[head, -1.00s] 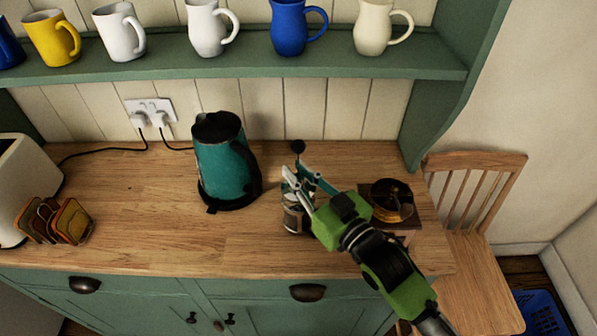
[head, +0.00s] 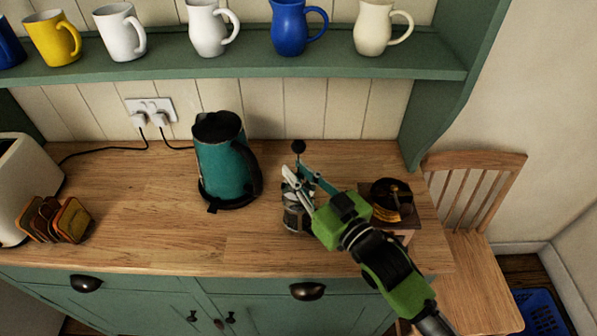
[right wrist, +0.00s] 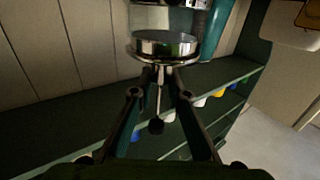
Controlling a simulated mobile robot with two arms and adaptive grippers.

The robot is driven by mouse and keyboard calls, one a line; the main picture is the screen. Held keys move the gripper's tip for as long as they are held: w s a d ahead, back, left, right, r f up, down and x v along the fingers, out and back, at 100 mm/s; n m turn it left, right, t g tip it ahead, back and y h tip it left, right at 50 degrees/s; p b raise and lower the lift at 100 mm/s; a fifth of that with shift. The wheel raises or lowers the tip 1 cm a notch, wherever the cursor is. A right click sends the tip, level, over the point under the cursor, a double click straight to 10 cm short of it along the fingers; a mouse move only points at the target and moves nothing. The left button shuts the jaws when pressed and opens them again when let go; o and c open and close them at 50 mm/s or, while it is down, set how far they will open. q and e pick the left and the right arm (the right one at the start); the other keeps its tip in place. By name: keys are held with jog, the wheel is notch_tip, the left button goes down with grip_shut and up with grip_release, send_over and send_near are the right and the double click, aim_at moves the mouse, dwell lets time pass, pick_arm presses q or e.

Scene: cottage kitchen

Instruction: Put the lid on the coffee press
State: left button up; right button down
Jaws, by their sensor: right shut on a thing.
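The coffee press (head: 297,218), a glass and metal jar, stands upright on the worktop right of the kettle. My right gripper (head: 299,187) is over its top, shut on the lid. The lid's dark round knob (head: 298,146) sticks up above the fingers on its rod. In the right wrist view the silver lid (right wrist: 165,58) is at the fingertips, with the knob (right wrist: 156,126) between the fingers. The glass of the press shows just beyond the lid. The fingers partly hide the join, so I cannot tell whether the lid is fully seated. My left gripper is not in view.
A teal kettle (head: 224,165) stands left of the press. A coffee grinder (head: 391,203) stands close on the right, beside my gripper. A toast rack (head: 58,219) and toaster (head: 22,185) are at far left. Mugs line the shelf (head: 240,60) above. The worktop's left middle is clear.

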jog(key=shift+f+b, duration=0.4)
jog(key=shift+f, duration=0.2)
jog(key=c, duration=2.2)
grip_release()
jog(key=shift+p+v, duration=0.9)
jog(key=shift+v, duration=1.85)
jog(key=p+v, duration=0.1)
jog(key=v, duration=0.4)
jog(key=shift+s+d+r, duration=0.1)
jog(key=shift+s+d, duration=0.05)
jog(key=shift+s, duration=0.1)
